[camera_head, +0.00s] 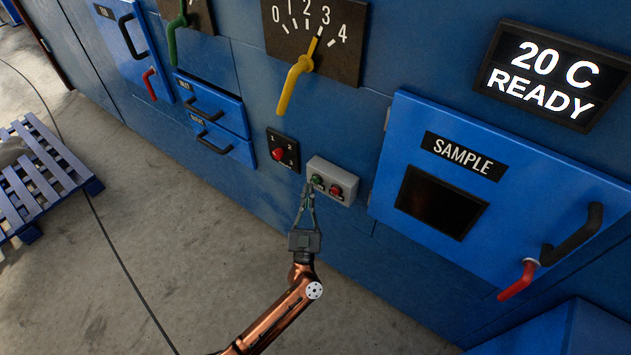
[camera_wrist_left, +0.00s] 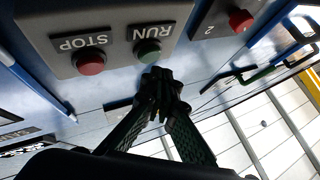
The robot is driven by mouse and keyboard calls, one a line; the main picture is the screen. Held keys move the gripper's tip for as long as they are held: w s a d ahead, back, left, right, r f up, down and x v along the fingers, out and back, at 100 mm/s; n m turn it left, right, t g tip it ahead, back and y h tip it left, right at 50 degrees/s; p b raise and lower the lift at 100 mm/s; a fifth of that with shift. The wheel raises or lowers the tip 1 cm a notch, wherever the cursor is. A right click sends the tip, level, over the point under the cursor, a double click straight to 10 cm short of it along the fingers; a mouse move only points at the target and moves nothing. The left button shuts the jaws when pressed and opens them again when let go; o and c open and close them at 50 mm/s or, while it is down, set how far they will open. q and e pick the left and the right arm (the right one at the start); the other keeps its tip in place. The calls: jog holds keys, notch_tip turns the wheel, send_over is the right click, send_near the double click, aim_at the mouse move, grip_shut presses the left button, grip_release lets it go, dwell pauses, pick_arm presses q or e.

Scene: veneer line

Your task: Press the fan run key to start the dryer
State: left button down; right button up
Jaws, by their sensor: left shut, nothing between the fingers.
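The grey key box (camera_head: 325,193) on the blue dryer wall carries a green key (camera_head: 317,179) and a red key (camera_head: 336,191). In the left wrist view the green key (camera_wrist_left: 148,51) is labelled RUN and the red key (camera_wrist_left: 90,62) STOP. My left gripper (camera_head: 308,187) is shut and empty, its fingertips right by the green key. In the left wrist view the closed fingertips (camera_wrist_left: 160,82) are just beside the green key, which stays fully visible. I cannot tell whether they touch the box. My right gripper is not in view.
A black rotary switch (camera_head: 283,150) with a red knob is left of the key box. The SAMPLE door (camera_head: 400,150) is at right, under a display (camera_head: 549,76) reading 20 C READY. A yellow lever (camera_head: 293,85) is above. A blue pallet (camera_head: 45,178) lies on open floor.

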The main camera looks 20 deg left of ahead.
pick_arm(q)
jog(key=shift+w+d, duration=0.15)
jog(key=shift+w, duration=0.25)
jog(key=shift+w+d, duration=0.1)
jog(key=shift+w, duration=0.25)
dwell(0.7)
jog(key=shift+s+a+p, duration=0.25)
jog(key=shift+s+p, duration=0.4)
jog(key=shift+s, duration=0.15)
